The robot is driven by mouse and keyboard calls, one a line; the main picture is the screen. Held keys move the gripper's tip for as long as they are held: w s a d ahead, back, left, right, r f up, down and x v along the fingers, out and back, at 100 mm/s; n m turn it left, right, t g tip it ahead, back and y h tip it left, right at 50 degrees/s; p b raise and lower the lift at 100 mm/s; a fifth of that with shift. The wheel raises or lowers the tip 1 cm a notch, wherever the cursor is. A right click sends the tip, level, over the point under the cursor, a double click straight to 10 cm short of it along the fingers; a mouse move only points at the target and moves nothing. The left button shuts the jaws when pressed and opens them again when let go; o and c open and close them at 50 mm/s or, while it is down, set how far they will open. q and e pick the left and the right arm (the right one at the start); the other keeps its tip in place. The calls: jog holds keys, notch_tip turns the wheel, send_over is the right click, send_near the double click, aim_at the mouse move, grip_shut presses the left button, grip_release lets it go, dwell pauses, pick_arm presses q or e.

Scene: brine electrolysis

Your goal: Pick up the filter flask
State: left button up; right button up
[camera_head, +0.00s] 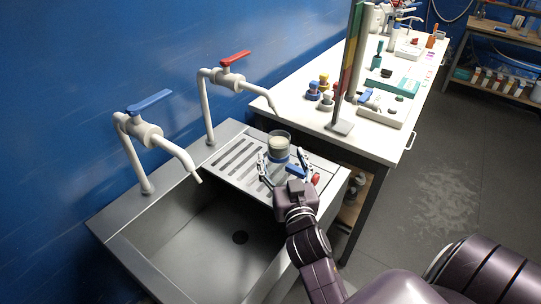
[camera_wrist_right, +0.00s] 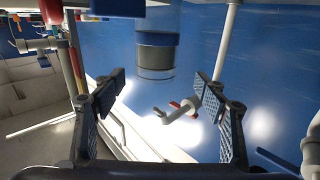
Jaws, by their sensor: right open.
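A clear round glass vessel (camera_head: 279,143), seemingly the filter flask, stands upright on the ribbed drainboard beside the sink. In the right wrist view, which looks upside down, the vessel (camera_wrist_right: 157,52) lies beyond and between the spread fingertips (camera_wrist_right: 158,82). Nothing is between the pads, and I see no contact. My left gripper is not in view.
The steel sink basin (camera_head: 190,232) is left of the gripper. A blue-handled tap (camera_head: 150,134) and a red-handled tap (camera_head: 226,78) rise behind it. A white bench (camera_head: 300,122) with a tall coloured column (camera_head: 349,70) and several small items adjoins at right.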

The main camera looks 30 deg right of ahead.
aim_at(282, 147)
jog(key=w+d+p, duration=0.1)
jog(key=w, duration=0.1)
jog(key=w+d+r+p, duration=0.1)
jog(key=shift+w+d, duration=0.15)
jog(key=shift+w, duration=0.2)
jog(key=shift+w+d+f, duration=0.15)
jog(key=shift+w+d, duration=0.05)
jog(key=shift+w, duration=0.35)
jog(key=shift+w+d+f, duration=0.15)
jog(key=shift+w+d, duration=0.05)
jog(key=shift+w, duration=0.45)
jog(key=c, duration=1.2)
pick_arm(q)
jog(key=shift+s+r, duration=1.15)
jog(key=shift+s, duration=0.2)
pick_arm(e)
grip_shut()
